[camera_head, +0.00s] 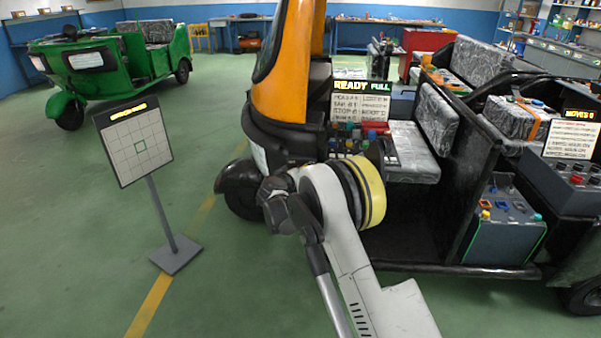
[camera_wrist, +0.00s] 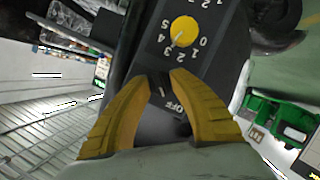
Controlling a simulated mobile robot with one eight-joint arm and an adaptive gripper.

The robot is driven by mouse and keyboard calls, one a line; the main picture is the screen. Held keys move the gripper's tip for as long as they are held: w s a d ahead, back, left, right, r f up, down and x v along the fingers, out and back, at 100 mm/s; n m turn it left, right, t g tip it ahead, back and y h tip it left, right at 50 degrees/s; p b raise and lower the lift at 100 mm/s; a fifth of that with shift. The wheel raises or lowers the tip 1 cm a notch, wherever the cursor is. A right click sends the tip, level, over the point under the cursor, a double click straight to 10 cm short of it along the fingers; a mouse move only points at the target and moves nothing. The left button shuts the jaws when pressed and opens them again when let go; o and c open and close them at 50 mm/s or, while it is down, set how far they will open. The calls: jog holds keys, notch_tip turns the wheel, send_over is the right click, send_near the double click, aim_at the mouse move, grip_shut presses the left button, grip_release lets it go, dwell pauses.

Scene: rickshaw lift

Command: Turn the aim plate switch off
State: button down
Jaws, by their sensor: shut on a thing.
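In the wrist view, my gripper (camera_wrist: 164,77) has two yellow fingers closed in around a small dark switch (camera_wrist: 161,90) on a black panel (camera_wrist: 215,62). The white letters OFF show on the panel beside the right finger. The fingers hide much of the switch, and I cannot tell its exact setting. A yellow round knob (camera_wrist: 184,31) with a numbered dial sits just above on the same panel. In the head view, my arm reaches to the front of the orange and black rickshaw (camera_head: 284,80); the fingers cannot be made out there.
A lit READY FULL sign (camera_head: 362,86) stands above the rickshaw's controls (camera_head: 352,142). A grid board on a stand (camera_head: 134,142) is at the left. A control box (camera_head: 506,228) sits at the right. A green rickshaw (camera_head: 105,62) is at the back left. The left floor is mostly clear.

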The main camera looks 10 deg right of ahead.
jog(key=shift+d+f, duration=0.1)
jog(key=c, duration=1.1)
grip_release()
jog(key=shift+o, duration=0.2)
jog(key=v, duration=1.2)
